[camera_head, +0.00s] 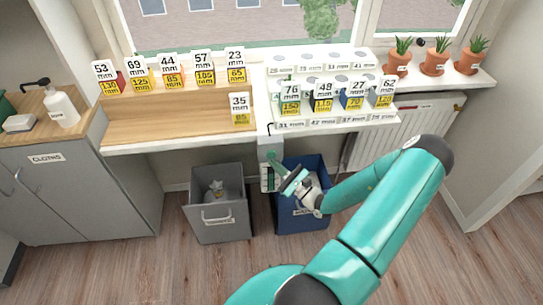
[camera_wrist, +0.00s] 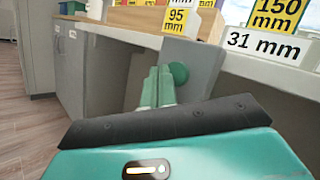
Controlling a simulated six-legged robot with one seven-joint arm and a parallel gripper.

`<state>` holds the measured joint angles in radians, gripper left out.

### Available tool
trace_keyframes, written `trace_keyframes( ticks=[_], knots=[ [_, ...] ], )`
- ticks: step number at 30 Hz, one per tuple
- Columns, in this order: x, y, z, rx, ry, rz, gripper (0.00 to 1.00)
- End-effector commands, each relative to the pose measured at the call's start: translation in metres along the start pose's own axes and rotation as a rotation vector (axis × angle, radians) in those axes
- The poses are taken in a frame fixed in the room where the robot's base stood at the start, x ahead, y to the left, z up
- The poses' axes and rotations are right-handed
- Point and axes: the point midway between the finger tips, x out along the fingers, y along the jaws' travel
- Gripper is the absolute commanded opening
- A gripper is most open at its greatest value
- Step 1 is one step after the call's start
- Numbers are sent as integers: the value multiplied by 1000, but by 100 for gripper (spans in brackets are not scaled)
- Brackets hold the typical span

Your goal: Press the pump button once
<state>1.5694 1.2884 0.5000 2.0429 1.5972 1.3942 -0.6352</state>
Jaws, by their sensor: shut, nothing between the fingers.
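A round green button (camera_wrist: 180,73) sits on the face of a grey box (camera_wrist: 192,52) at the front edge of the worktop in the wrist view. I take it for the pump button. The grey box (camera_head: 268,147) also shows in the head view, below the shelf edge. My gripper (camera_wrist: 161,70) is shut and empty, its two pale green fingers side by side. Its tips appear just left of the button in the wrist view; I cannot tell whether they touch it. In the head view my gripper (camera_head: 273,158) is in front of the box and hides the button.
A grey bin (camera_head: 218,215) and a blue bin (camera_head: 301,219) stand below the worktop. Labelled cards and boxes line the wooden worktop (camera_head: 180,121) and white racks. A white pump bottle (camera_head: 61,108) stands on the left cabinet. Potted plants (camera_head: 434,60) are at right.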

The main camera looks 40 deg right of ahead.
Motion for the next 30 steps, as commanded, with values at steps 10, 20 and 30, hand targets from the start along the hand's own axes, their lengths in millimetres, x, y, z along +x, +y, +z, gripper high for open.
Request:
trace_keyframes(
  ticks=[10, 20, 30],
  knots=[
    [2, -1, -1, 0, 0, 1, 0],
    [6, -4, -4, 0, 0, 0, 0],
    [7, -5, -5, 0, 0, 0, 0]
  ],
)
